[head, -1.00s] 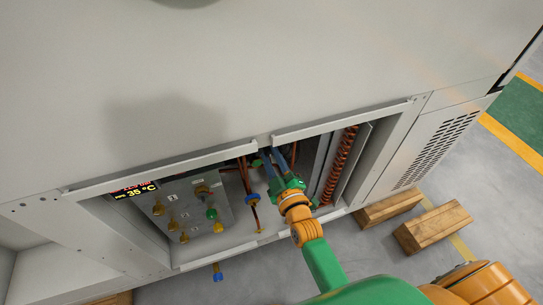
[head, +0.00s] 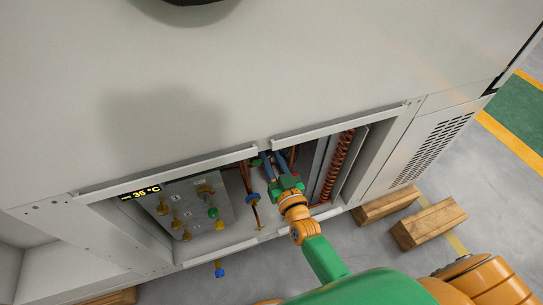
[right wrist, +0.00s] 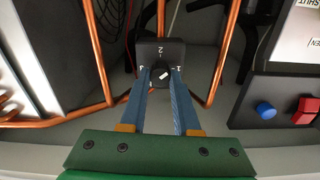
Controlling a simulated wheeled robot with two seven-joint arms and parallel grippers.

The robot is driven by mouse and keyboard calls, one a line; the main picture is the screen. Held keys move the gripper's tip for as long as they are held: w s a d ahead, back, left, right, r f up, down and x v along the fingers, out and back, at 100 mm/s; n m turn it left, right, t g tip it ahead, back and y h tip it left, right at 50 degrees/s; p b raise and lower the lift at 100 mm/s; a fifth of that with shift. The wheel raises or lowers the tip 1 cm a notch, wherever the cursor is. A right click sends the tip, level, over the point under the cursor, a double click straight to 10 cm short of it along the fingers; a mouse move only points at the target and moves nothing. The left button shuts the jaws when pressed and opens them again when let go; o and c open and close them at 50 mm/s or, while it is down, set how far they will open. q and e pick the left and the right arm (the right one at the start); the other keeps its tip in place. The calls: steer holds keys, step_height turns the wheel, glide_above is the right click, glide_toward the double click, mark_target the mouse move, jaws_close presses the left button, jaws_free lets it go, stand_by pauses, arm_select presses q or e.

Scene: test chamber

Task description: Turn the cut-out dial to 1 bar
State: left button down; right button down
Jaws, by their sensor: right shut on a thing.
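The cut-out dial (right wrist: 160,54) is a dark square plate with pale numbers, a 2 at the top and marks at both sides. Its round black knob (right wrist: 160,72) carries a short white mark, tilted, whose exact reading I cannot tell. My right gripper (right wrist: 161,80) is shut on the knob, one blue finger on each side. In the head view my right gripper (head: 270,162) reaches into the open bay of the cabinet, and the dial is hidden there. My left gripper is not in view.
Copper pipes (right wrist: 102,60) run close on both sides of the dial. A dark box (right wrist: 285,100) with blue and red buttons is at the right. The bay's frame (head: 335,124) edges the opening. A valve panel (head: 190,210) and a 35 °C display (head: 141,193) are left.

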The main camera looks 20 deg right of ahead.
steer(key=m, duration=0.4)
steer(key=shift+m, duration=2.1)
steer(key=c, duration=0.6)
jaws_free()
steer(key=shift+c, duration=0.2)
steer(key=s+p, duration=0.1)
steer(key=s, duration=0.6)
steer(key=shift+d, duration=0.15)
